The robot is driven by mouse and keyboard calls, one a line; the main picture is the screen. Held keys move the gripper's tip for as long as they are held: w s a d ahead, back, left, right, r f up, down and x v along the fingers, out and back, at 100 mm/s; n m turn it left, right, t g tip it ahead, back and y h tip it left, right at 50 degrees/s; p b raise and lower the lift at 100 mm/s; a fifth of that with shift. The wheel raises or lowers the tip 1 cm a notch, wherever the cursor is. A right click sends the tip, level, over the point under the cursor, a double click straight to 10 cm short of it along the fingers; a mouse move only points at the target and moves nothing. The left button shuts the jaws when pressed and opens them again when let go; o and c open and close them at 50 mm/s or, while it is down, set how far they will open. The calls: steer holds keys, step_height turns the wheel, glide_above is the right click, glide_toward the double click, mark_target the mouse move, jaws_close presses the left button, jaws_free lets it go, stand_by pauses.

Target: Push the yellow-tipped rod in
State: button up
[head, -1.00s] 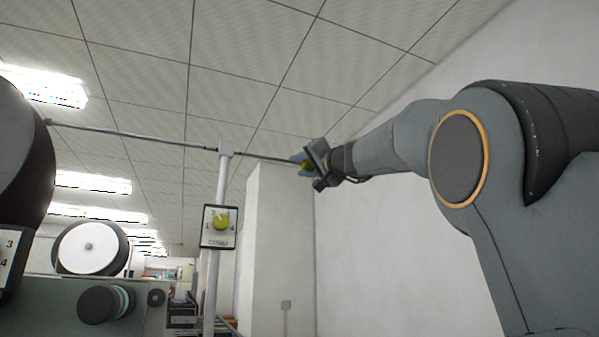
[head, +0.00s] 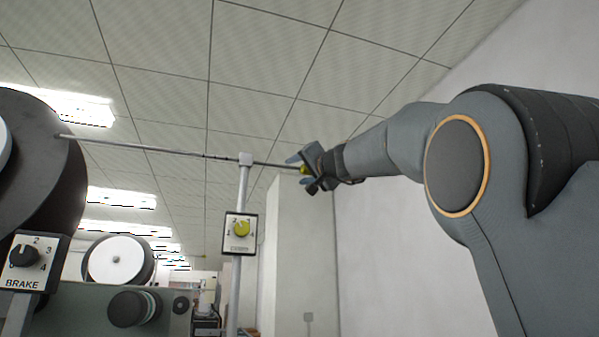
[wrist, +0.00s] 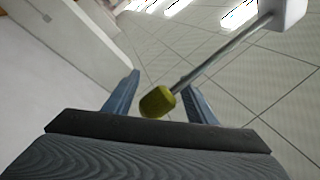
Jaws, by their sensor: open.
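The rod (head: 150,148) is a long thin metal bar that runs nearly level through a white holder on top of a post. Its yellow tip (wrist: 157,102) is at the right end, and it also shows in the head view (head: 304,169). My gripper (head: 299,172) is at that end, with its fingers pointing left along the rod. In the wrist view the blue fingers (wrist: 160,97) are apart, with the yellow tip between them and close to the palm. I cannot tell whether the tip touches the palm.
The white holder (head: 245,159) tops the post (head: 240,190), which carries a panel with a yellow knob (head: 242,228). At left are a large dark roll (head: 40,165) near the rod's far end and a BRAKE dial box (head: 33,262). A white reel (head: 117,259) stands behind.

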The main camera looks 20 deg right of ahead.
steer(key=b+v, duration=0.4)
steer(key=v, duration=0.3)
steer(key=shift+s+b, duration=0.4)
steer(key=shift+d+f, duration=0.1)
steer(key=shift+f, duration=0.05)
stand_by(0.3)
